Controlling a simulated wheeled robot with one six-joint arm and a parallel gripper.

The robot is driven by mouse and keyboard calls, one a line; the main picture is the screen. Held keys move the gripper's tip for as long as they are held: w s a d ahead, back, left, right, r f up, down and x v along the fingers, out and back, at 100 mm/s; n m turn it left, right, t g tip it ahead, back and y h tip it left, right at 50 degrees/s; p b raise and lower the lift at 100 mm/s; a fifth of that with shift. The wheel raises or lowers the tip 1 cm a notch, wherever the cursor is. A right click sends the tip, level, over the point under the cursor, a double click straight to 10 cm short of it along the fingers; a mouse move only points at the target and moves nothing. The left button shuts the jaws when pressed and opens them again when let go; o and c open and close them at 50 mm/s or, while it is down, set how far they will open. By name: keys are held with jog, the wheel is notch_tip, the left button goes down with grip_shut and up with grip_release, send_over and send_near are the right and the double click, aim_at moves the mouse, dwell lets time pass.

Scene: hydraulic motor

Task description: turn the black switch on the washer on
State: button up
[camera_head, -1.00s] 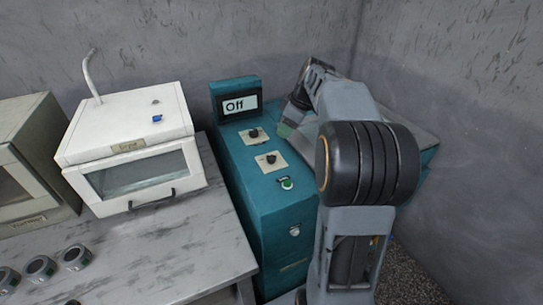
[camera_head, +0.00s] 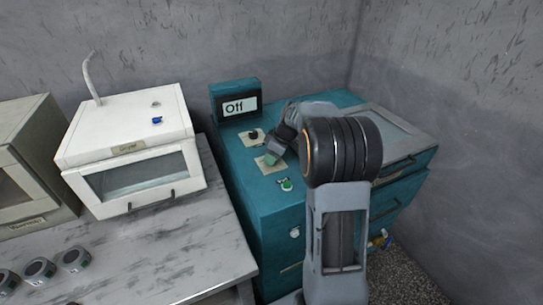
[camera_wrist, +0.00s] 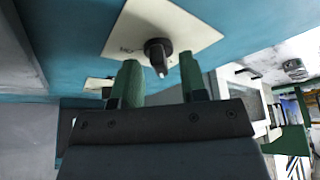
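The washer (camera_head: 262,205) is a teal cabinet with a small display (camera_head: 239,106) reading "Off". One black switch (camera_head: 253,135) on a pale plate shows in the head view, nearer the display. My gripper (camera_head: 271,159) is over the second pale plate, in front of it, and hides that plate's switch. In the wrist view a black switch (camera_wrist: 158,52) stands on a pale plate (camera_wrist: 188,24). My gripper (camera_wrist: 159,64) is open, its two green fingers apart, with the switch showing between the fingertips. I cannot tell whether they touch it.
A green button (camera_head: 287,185) sits on the washer top in front of my gripper. A white dryer (camera_head: 130,150) stands on the grey table (camera_head: 170,245) to the left. Several round grey parts (camera_head: 39,270) lie at the table's front left. A wall closes the right side.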

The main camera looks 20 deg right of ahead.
jog(key=shift+f, duration=0.2)
jog(key=shift+a, duration=0.1)
grip_shut()
